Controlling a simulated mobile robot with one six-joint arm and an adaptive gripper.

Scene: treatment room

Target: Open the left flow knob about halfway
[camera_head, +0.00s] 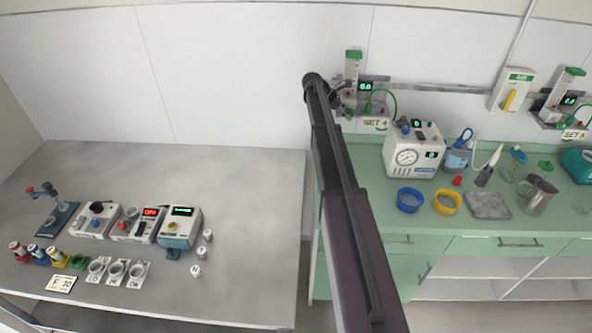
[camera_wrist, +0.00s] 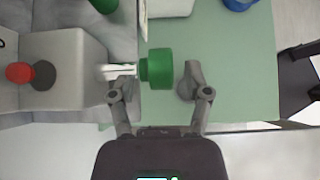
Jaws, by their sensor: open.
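The left flow unit (camera_head: 353,70) is on the wall rail, with a green-topped tube, a display reading 0.0 and a tag like "SET 4" below. In the wrist view a green knob (camera_wrist: 157,68) on a pale stem lies between the spread fingers of my gripper (camera_wrist: 153,82). The right finger stands apart from the knob; the left finger is beside the stem, and contact there cannot be told. In the head view my arm hides part of the left unit and most of my gripper.
A red knob (camera_wrist: 20,72) on a grey body is left of my gripper. A right flow unit (camera_head: 567,90) and a yellow-handled AIR box (camera_head: 512,90) are on the wall. The green counter (camera_head: 375,165) below holds a gauge machine (camera_head: 412,152) and rings.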

